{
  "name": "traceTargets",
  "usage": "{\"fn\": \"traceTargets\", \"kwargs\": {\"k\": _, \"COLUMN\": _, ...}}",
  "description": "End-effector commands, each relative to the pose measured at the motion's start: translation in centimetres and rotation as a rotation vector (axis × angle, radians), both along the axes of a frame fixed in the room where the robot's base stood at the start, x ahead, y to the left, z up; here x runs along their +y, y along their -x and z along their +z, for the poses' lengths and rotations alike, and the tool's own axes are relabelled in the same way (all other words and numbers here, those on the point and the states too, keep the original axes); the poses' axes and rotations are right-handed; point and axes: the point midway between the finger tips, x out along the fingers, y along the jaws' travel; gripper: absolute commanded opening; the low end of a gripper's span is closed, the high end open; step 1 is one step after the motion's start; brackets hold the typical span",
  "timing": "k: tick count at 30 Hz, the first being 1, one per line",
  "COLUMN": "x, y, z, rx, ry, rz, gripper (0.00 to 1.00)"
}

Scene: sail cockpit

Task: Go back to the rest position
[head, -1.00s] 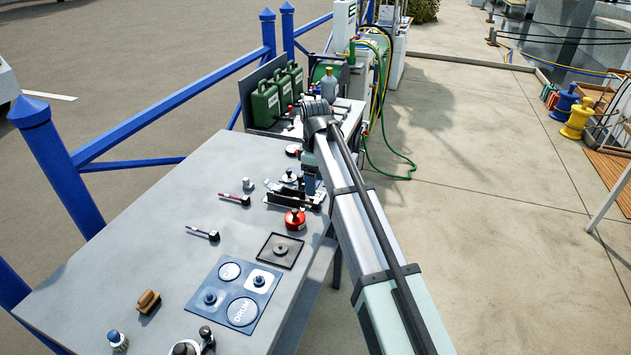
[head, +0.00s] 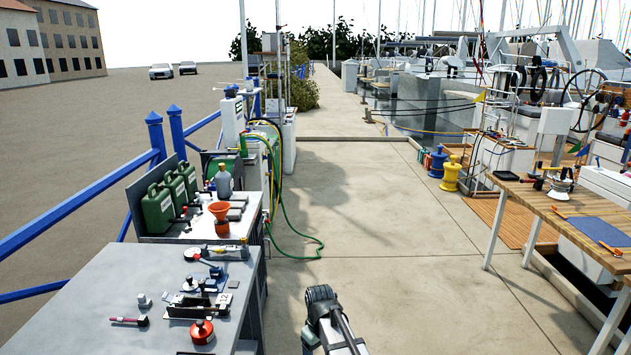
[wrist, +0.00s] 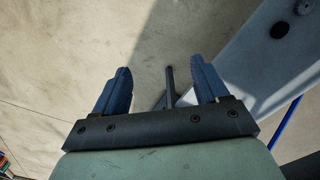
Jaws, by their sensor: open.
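In the wrist view my gripper (wrist: 161,86) is open, its two blue fingers wide apart with nothing between them. It hangs over the pale concrete ground (wrist: 60,60). The grey workbench (wrist: 262,62) lies to the right of the fingers, and a dark post shows between and beyond them. In the head view only a black-and-white part of my arm shows at the bottom centre, over the pavement to the right of the grey workbench (head: 95,285). My fingers cannot be made out there.
A red round can (head: 202,331) and small tools stand on the bench. Green canisters (head: 158,211) and an orange funnel (head: 221,217) stand behind. A green hose (head: 285,245) lies on the ground. A wooden table (head: 590,225) is at right. The central pavement is clear.

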Motion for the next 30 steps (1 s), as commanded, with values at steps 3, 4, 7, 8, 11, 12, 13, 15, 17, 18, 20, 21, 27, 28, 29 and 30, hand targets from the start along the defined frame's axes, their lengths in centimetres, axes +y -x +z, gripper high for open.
{"fn": "traceTargets", "kwargs": {"k": 3, "x": -5.2, "y": 3.4, "z": -3.4, "rx": 0.004, "ry": 0.0, "rz": -0.179, "gripper": 0.73}}
{"fn": "traceTargets", "kwargs": {"k": 4, "x": -6.3, "y": 4.0, "z": -4.1, "rx": 0.004, "ry": 0.001, "rz": -0.223, "gripper": 0.73}}
{"fn": "traceTargets", "kwargs": {"k": 7, "x": -9.4, "y": 6.2, "z": -6.2, "rx": 0.002, "ry": -0.001, "rz": -0.351, "gripper": 0.73}}
{"fn": "traceTargets", "kwargs": {"k": 8, "x": -10.2, "y": 6.8, "z": -6.7, "rx": 0.003, "ry": 0.0, "rz": -0.386, "gripper": 0.73}}
{"fn": "traceTargets", "kwargs": {"k": 11, "x": -12.4, "y": 8.7, "z": -8.1, "rx": 0.001, "ry": -0.001, "rz": -0.489, "gripper": 0.73}}
{"fn": "traceTargets", "kwargs": {"k": 12, "x": -13.2, "y": 9.4, "z": -8.6, "rx": 0.0, "ry": -0.002, "rz": -0.527, "gripper": 0.73}}
{"fn": "traceTargets", "kwargs": {"k": 13, "x": -13.8, "y": 9.9, "z": -9.0, "rx": 0.001, "ry": -0.001, "rz": -0.555, "gripper": 0.73}}
{"fn": "traceTargets", "kwargs": {"k": 15, "x": -15.0, "y": 11.1, "z": -9.7, "rx": 0.0, "ry": -0.001, "rz": -0.616, "gripper": 0.73}}
{"fn": "traceTargets", "kwargs": {"k": 17, "x": -15.9, "y": 12.3, "z": -10.3, "rx": 0.001, "ry": -0.002, "rz": -0.667, "gripper": 0.73}}
{"fn": "traceTargets", "kwargs": {"k": 18, "x": -16.5, "y": 12.9, "z": -10.7, "rx": 0.001, "ry": -0.002, "rz": -0.697, "gripper": 0.73}}
{"fn": "traceTargets", "kwargs": {"k": 20, "x": -16.2, "y": 13.1, "z": -11.7, "rx": 0.02, "ry": 0.005, "rz": -0.686, "gripper": 0.73}}
{"fn": "traceTargets", "kwargs": {"k": 21, "x": -16.1, "y": 13.5, "z": -12.3, "rx": 0.032, "ry": 0.009, "rz": -0.684, "gripper": 0.73}}
{"fn": "traceTargets", "kwargs": {"k": 27, "x": -16.1, "y": 16.3, "z": -15.3, "rx": 0.097, "ry": 0.032, "rz": -0.682, "gripper": 0.73}}
{"fn": "traceTargets", "kwargs": {"k": 28, "x": -16.1, "y": 16.9, "z": -15.9, "rx": 0.109, "ry": 0.037, "rz": -0.681, "gripper": 0.73}}
{"fn": "traceTargets", "kwargs": {"k": 29, "x": -16.1, "y": 17.4, "z": -16.4, "rx": 0.121, "ry": 0.041, "rz": -0.681, "gripper": 0.73}}
{"fn": "traceTargets", "kwargs": {"k": 30, "x": -16.1, "y": 18.2, "z": -17.2, "rx": 0.139, "ry": 0.048, "rz": -0.68, "gripper": 0.73}}
